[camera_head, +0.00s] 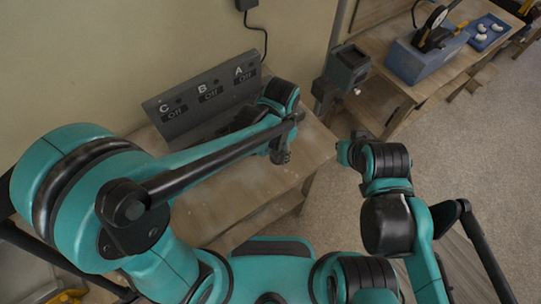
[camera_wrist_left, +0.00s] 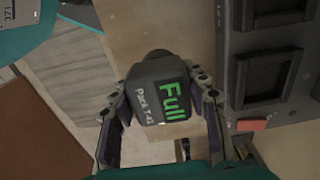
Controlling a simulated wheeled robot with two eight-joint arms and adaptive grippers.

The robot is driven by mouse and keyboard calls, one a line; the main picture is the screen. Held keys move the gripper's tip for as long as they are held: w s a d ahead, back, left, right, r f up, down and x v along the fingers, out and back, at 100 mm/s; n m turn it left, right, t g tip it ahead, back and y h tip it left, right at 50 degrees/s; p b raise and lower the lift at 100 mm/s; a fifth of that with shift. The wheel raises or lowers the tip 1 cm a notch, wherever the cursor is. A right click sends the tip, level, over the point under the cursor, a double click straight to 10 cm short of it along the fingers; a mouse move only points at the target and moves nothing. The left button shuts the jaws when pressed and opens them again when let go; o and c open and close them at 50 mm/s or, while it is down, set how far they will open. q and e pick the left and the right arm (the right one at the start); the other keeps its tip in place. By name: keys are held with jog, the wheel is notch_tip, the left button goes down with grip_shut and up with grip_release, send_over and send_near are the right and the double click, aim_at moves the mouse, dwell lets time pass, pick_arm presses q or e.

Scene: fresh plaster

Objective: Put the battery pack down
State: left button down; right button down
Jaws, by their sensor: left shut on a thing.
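My left gripper (camera_wrist_left: 165,92) is shut on a dark grey battery pack (camera_wrist_left: 150,98). In the left wrist view the pack sits between both fingers, its label reading "Full" in green and "Pack T-41" in white. In the head view my left arm reaches over the wooden bench (camera_head: 225,215), with its wrist at the bench's right part; the pack cannot be made out clearly there. A dark charging station (camera_head: 205,92) stands at the bench's back, marked C, B and A, each "Off". My right arm is beyond the bench's right edge; its fingers cannot be made out.
The station's dark recesses and a red button (camera_wrist_left: 252,125) show beside the pack in the left wrist view. A dark box-topped post (camera_head: 348,68) stands right of the bench. A second bench holds a blue-grey box (camera_head: 425,62) and a blue tray (camera_head: 483,36). Carpet lies between.

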pick_arm(q)
jog(key=shift+w+a+f, duration=0.8)
jog(key=shift+a+f, duration=0.05)
jog(key=shift+a, duration=0.1)
jog(key=shift+f+b, duration=0.85)
jog(key=shift+f, duration=1.05)
jog(key=shift+s+f, duration=0.1)
jog(key=shift+f, duration=0.05)
jog(key=c, duration=0.8)
grip_release()
